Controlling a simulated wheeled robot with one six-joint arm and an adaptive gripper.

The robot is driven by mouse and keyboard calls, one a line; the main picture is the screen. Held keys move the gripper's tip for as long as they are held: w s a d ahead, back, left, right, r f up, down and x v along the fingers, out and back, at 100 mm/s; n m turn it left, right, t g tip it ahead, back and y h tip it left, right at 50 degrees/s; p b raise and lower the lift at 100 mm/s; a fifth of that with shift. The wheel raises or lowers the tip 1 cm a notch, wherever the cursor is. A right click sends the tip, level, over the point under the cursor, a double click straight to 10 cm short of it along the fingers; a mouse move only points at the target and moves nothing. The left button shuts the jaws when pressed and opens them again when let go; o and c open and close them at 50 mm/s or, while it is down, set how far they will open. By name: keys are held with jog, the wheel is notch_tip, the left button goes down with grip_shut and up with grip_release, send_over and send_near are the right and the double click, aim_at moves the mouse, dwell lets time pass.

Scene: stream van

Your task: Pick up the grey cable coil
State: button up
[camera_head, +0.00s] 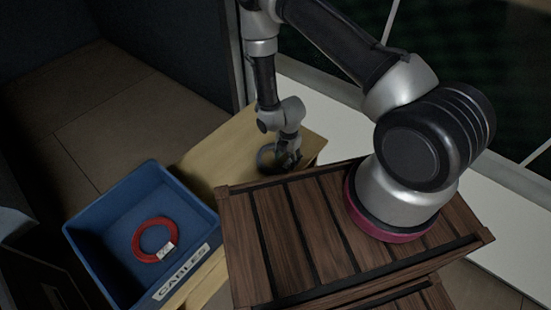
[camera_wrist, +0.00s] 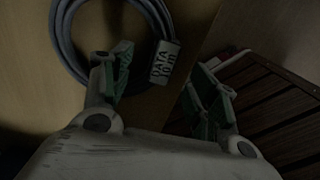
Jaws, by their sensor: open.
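The grey cable coil (camera_wrist: 62,40) lies on the light wooden table, with a white tag reading "DATA 10 m" (camera_wrist: 164,62). In the head view the coil (camera_head: 264,157) shows as a dark ring on the table's right part, partly hidden by my gripper (camera_head: 290,160). In the wrist view my gripper (camera_wrist: 158,90) is open, with its two green-padded fingers apart. The coil's tag and lower right edge appear between the fingers. The left finger overlaps the coil's lower part in the picture; I cannot tell whether it touches.
A blue bin (camera_head: 86,236) labelled "CABLES" holds a red cable coil (camera_head: 136,247) at the left. A slatted dark wooden crate (camera_head: 297,238) stands close at the right of the wooden table (camera_head: 215,165). A white ledge (camera_head: 345,128) runs behind.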

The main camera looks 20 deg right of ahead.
aim_at(288, 163)
notch_tip(288, 163, down, 4)
jog(key=shift+w+d+f, duration=0.1)
jog(key=shift+d+f, duration=0.05)
grip_shut()
dwell(0.3)
